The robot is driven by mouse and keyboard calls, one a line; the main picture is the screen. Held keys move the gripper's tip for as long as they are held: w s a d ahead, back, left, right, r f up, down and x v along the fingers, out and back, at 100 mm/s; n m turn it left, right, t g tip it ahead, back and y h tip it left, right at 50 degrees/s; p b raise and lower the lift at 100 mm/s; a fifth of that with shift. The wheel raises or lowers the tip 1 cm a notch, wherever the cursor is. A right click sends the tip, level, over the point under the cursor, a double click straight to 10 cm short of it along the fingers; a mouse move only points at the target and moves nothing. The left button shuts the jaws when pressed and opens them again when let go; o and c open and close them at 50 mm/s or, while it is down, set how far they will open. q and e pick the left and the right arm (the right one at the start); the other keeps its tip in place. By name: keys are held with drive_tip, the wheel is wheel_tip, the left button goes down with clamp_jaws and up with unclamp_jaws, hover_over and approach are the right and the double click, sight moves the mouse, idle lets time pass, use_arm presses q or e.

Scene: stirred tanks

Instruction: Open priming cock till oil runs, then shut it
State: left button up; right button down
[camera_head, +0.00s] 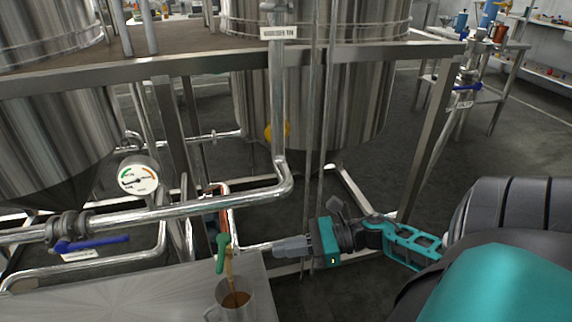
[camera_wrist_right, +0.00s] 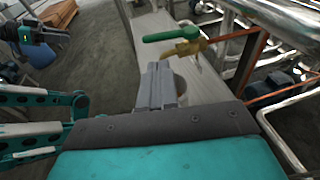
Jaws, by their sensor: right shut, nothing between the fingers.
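A brown streak (camera_head: 230,268) reaches from the cock down towards a metal mug (camera_head: 212,313); I cannot tell spout from running oil there. Brown oil (camera_head: 236,300) shows in the mug. My right gripper (camera_head: 277,248) is shut and empty, just right of the cock, apart from the lever. Its fingertips (camera_wrist_right: 160,68) also show below the lever.
The steel bench top (camera_head: 150,295) is mostly bare. A steel pipe (camera_head: 180,208) with a blue-handled valve (camera_head: 92,243) and a round gauge (camera_head: 138,175) runs behind it. Steel tanks (camera_head: 350,100) and frame legs (camera_head: 428,140) stand beyond. Dark floor lies open at right.

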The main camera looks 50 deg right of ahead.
approach(221, 256)
drive_tip(key=f+x, duration=0.1)
drive_tip(key=x, duration=0.4)
use_arm(q)
drive_tip(key=shift+s+d+f+b, duration=0.1)
drive_tip(key=shift+d+f+b, duration=0.05)
drive_tip(key=shift+f+b, duration=0.35)
use_arm(e)
drive_tip(key=shift+w+a, duration=0.3)
drive_tip(key=shift+a, duration=0.25)
